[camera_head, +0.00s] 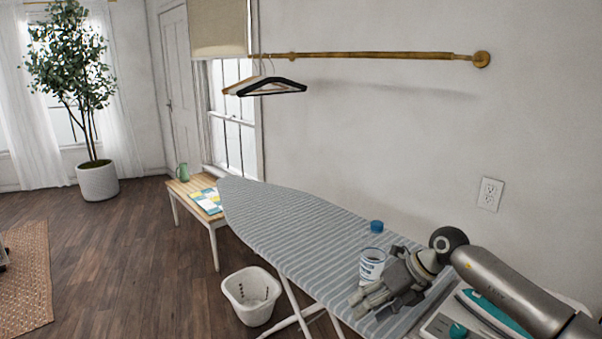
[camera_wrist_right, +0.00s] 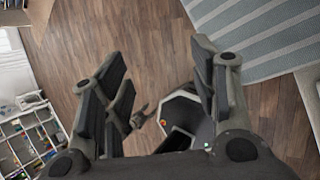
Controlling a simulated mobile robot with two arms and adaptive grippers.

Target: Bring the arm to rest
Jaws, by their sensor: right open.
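My right arm comes in from the right edge of the head view. Its gripper (camera_head: 366,303) is open, with nothing between its fingers, in front of the near part of the ironing board (camera_head: 290,225). In the right wrist view the open fingers (camera_wrist_right: 160,85) have wooden floor between and beyond them. The striped board shows there at the upper right (camera_wrist_right: 265,35). My left gripper is not in view.
A teal iron (camera_head: 490,312) lies partly behind my arm. A white basket (camera_head: 252,295) stands on the floor. A compartment tray (camera_wrist_right: 25,140) shows in the wrist view.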

